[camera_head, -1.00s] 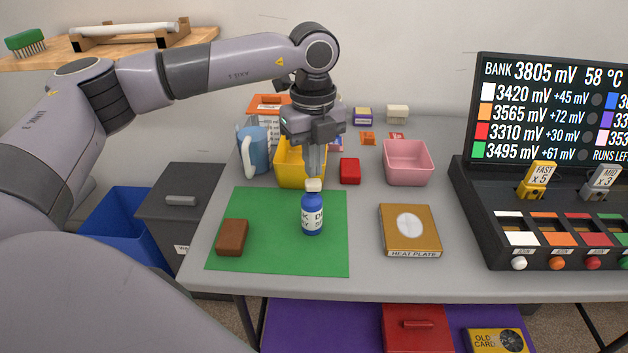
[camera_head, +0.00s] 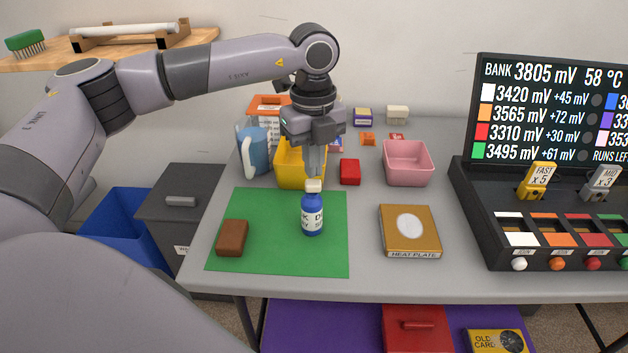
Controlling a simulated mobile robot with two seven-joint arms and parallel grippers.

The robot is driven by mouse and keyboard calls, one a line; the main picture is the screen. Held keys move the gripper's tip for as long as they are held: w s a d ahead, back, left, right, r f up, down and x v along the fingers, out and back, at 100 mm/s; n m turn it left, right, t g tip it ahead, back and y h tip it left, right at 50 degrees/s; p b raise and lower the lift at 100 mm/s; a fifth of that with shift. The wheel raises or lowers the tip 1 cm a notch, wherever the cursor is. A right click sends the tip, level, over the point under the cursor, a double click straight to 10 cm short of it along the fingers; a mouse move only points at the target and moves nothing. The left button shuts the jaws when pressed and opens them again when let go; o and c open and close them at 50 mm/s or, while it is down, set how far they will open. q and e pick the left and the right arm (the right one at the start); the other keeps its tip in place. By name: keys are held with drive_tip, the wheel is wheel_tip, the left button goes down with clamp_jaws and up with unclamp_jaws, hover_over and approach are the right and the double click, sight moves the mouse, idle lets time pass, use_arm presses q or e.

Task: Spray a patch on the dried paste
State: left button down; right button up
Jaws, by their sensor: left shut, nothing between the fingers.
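A blue spray bottle (camera_head: 312,215) with a white label and cream cap stands upright on the green mat (camera_head: 275,260). My left gripper (camera_head: 315,175) points down just above the bottle's cap, shut and empty; I cannot tell whether its tips touch the cap. A brown block (camera_head: 232,238) lies on the mat to the left of the bottle. My right gripper is not in view.
A heat plate (camera_head: 410,232) lies right of the mat. A black console (camera_head: 480,225) stands at right. Bare table lies between mat and heat plate.

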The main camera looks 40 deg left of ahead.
use_arm(q)
drive_tip(key=shift+f, duration=0.1)
idle(0.6)
drive_tip(key=shift+f+b, duration=0.8)
drive_tip(key=shift+f, duration=0.3)
drive_tip(key=shift+r, duration=0.15)
drive_tip(key=shift+r+p, duration=1)
drive_tip(key=shift+r, duration=0.2)
drive_tip(key=shift+f+b, duration=0.4)
drive_tip(key=shift+f, duration=0.15)
